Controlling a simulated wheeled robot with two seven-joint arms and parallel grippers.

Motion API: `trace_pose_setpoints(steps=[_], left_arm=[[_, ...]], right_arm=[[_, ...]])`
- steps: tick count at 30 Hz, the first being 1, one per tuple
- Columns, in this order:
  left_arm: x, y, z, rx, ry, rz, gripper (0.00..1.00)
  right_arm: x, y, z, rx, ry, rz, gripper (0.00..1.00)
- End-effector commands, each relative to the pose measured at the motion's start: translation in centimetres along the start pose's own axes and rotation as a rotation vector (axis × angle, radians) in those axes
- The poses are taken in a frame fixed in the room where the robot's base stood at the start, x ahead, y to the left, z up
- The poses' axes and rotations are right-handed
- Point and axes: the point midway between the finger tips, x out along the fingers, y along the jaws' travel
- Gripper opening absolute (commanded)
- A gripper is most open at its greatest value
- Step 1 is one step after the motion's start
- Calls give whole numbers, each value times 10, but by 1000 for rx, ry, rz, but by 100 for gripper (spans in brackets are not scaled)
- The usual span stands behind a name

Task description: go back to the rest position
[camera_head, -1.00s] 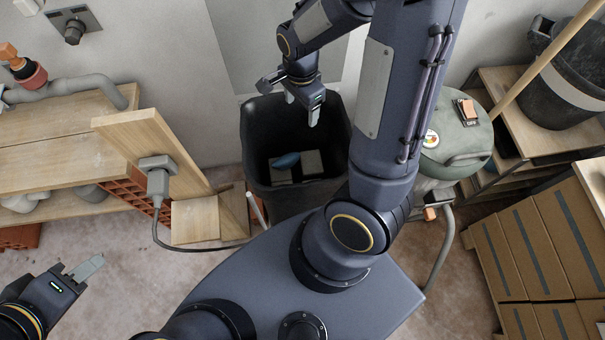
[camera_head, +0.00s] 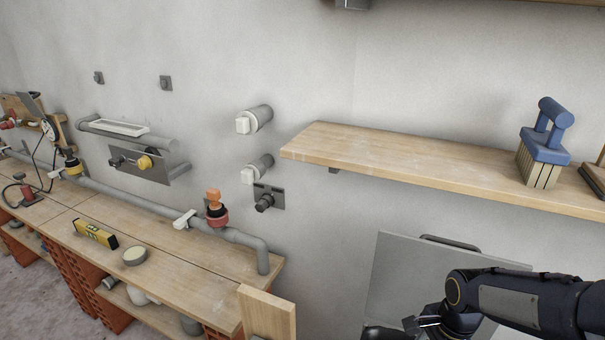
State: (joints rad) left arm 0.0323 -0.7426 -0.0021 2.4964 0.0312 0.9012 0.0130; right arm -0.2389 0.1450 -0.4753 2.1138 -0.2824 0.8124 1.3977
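My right arm comes in at the lower right of the head view, in front of a grey wall panel (camera_head: 400,270). My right gripper (camera_head: 428,322) is at the bottom edge, partly cut off and small, so I cannot tell whether it is open or shut. A dark edge shows beside it at the bottom; I cannot tell what it belongs to. My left gripper is out of view.
A wooden shelf (camera_head: 420,165) on the wall carries a blue-handled brush (camera_head: 545,150). On the left, a wooden bench (camera_head: 170,285) on red bricks holds a yellow level (camera_head: 95,234), a round tin (camera_head: 135,255) and a grey pipe (camera_head: 150,207). An upright board (camera_head: 267,314) stands at its near end.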

Motion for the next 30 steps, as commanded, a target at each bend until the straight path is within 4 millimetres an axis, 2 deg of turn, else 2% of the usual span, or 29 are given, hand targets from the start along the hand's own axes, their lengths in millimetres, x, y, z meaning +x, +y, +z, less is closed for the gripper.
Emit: trace_pose_setpoints(steps=[5, 9, 15, 20, 26, 30], left_arm=[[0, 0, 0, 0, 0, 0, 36], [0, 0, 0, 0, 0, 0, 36], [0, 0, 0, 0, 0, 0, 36], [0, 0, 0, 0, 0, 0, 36], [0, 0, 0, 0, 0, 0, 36], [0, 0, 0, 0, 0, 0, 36]], right_arm=[[-45, 26, 34, -352, -102, -188, 71], [-76, 54, 63, -698, -84, -358, 71], [-97, 87, 92, -1094, 47, -511, 71], [-101, 98, 102, -1247, 123, -549, 71], [-101, 100, 104, -1278, 136, -553, 71], [-101, 100, 104, -1277, 136, -553, 55]])
